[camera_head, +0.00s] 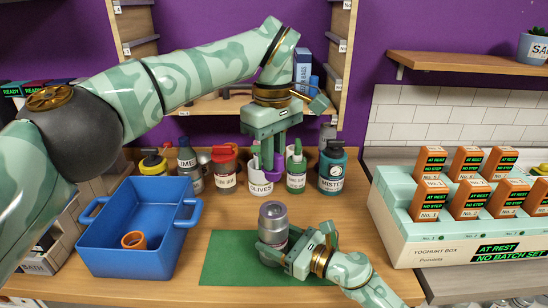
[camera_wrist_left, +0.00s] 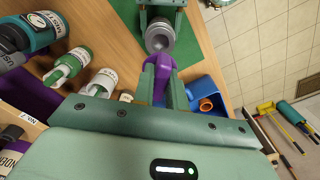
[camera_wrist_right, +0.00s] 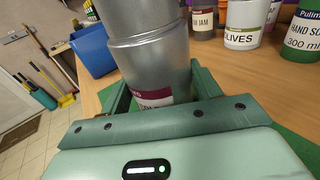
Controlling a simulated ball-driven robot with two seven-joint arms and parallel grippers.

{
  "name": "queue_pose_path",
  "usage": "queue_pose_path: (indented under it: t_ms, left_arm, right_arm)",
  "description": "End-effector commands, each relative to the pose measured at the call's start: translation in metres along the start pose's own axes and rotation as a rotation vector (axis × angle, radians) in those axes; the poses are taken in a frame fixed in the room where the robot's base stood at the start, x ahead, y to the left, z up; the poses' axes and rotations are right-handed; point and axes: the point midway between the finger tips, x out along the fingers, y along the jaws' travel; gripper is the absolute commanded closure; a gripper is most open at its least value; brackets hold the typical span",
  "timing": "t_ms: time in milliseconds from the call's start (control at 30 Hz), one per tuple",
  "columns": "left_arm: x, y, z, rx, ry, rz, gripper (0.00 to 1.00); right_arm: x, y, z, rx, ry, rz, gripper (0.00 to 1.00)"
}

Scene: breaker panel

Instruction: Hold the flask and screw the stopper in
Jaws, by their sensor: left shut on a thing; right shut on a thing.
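The flask (camera_head: 272,222) is a silver-grey metal cylinder with a dark red label, standing upright on the green mat (camera_head: 232,262). My right gripper (camera_head: 283,254) is shut around its lower body; the flask also fills the right wrist view (camera_wrist_right: 152,60). The purple stopper (camera_head: 274,169) is between the fingers of my left gripper (camera_head: 267,152), which point down. The stopper is above the flask, apart from it in the head view. In the left wrist view the stopper (camera_wrist_left: 162,68) shows near the flask's open mouth (camera_wrist_left: 160,40). Its upper part is hidden by the fingers.
A blue bin (camera_head: 140,262) with an orange ring (camera_head: 134,240) stands to the left. Several jars and bottles, including a white olives jar (camera_head: 260,182) and a teal bottle (camera_head: 332,168), line the back. A yoghurt box (camera_head: 455,252) stands at right.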

Motion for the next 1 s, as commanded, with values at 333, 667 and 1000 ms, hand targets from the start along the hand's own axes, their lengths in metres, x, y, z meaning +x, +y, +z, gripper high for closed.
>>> queue_pose_path:
  t_ms: [333,667,1000]
  left_arm:
    - [0.004,0.000,0.001,0.002,0.000,-0.001,1.00]
    - [0.039,0.000,0.001,0.002,-0.001,-0.001,1.00]
    - [0.067,0.000,0.001,0.003,0.000,0.000,1.00]
  right_arm:
    - [0.000,0.000,-0.001,0.001,0.002,0.000,0.65]
    - [0.000,0.000,-0.001,0.001,0.002,0.000,0.65]
    - [0.000,0.000,-0.001,0.001,0.002,0.000,0.65]
